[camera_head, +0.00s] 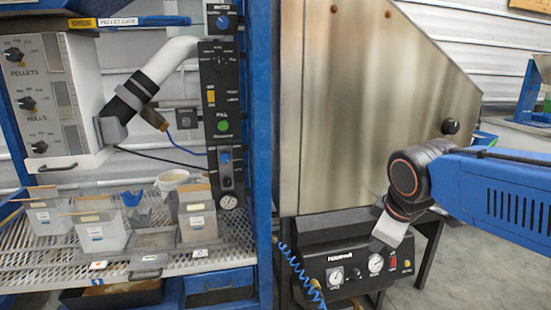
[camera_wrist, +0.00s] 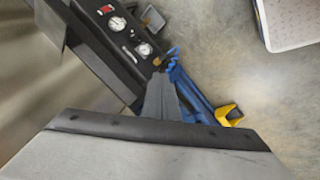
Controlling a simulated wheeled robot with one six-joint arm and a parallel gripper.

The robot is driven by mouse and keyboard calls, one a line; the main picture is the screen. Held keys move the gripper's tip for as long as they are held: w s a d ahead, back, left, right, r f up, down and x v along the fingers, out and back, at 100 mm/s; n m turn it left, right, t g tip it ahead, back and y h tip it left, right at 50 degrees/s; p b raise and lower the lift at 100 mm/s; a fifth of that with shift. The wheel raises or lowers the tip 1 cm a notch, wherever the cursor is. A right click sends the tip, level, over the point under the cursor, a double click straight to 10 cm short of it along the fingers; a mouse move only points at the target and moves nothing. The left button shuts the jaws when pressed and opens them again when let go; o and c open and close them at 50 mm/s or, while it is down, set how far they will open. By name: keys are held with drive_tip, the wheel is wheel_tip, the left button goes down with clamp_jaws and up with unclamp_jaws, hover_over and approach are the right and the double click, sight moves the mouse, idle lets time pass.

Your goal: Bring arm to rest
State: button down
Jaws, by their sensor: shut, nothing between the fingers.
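My blue arm (camera_head: 495,190) reaches in from the right edge in the head view, bent at a dark joint with an orange ring. Its wrist (camera_head: 390,228) hangs down in front of the control panel under the steel hopper. My gripper (camera_wrist: 160,80) shows in the wrist view with its dark fingers together and nothing between them. The fingertips are hard to make out in the head view.
The steel hopper (camera_head: 375,110) stands just left of my arm, with its gauge panel (camera_head: 350,272) below. A blue coiled hose (camera_head: 300,275) hangs at that panel's left. A blue-framed rack holds several bins on a perforated shelf (camera_head: 60,255). Grey floor (camera_head: 470,270) is open at lower right.

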drive_tip(key=s+d+f+m, duration=0.3)
drive_tip(key=s+f+m, duration=0.1)
drive_tip(key=s+m, duration=0.1)
drive_tip(key=s+d+f+m, duration=0.2)
drive_tip(key=s+f+m, duration=0.2)
drive_tip(key=s, duration=0.4)
drive_tip(key=shift+s+d+f+m, duration=0.2)
drive_tip(key=shift+d+f+m, duration=0.2)
drive_tip(key=shift+m, duration=0.3)
